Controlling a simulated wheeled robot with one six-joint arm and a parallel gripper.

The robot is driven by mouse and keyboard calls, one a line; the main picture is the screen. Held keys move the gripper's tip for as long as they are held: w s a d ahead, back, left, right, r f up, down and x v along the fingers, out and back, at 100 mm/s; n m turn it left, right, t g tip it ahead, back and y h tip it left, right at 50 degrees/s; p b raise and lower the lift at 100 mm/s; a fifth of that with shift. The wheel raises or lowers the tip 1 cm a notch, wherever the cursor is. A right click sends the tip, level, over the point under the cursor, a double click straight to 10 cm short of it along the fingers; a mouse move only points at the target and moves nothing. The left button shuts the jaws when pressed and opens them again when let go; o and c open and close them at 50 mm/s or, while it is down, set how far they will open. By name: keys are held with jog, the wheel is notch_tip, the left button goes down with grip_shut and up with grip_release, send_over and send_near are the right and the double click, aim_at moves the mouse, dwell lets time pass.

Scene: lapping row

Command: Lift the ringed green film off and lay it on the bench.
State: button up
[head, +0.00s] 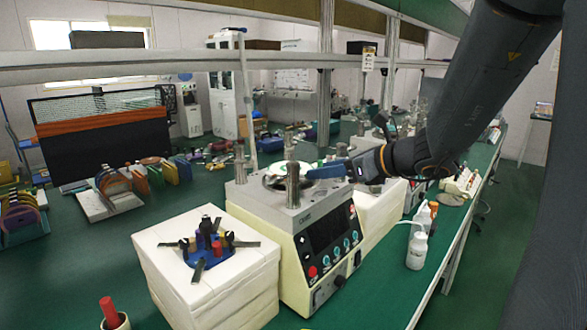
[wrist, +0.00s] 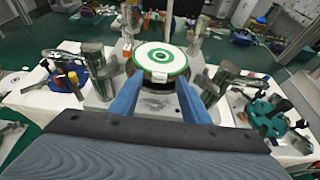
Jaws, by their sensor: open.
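The ringed green film (wrist: 160,60) is a white disc with green rings. It lies on the round plate on top of the lapping machine (wrist: 155,104), between metal posts. In the head view the film (head: 277,175) shows only as a pale patch, partly hidden by a post and my gripper. My gripper (wrist: 160,90) is open, with its two blue fingers apart and nothing between them. Its fingertips point at the near edge of the film. In the head view my gripper (head: 312,173) reaches in from the right over the machine top. I cannot tell whether the fingers touch the film.
The green bench (head: 385,283) runs along the row. A white block (head: 212,290) with a blue tool holder (head: 205,252) stands left of the machine. White bottles (head: 417,250) stand at the right, near the bench edge. Metal posts (head: 293,185) rise around the plate.

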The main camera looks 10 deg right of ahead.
jog(key=shift+x, duration=0.85)
jog(key=shift+c, duration=0.4)
jog(key=shift+s, duration=0.1)
grip_shut()
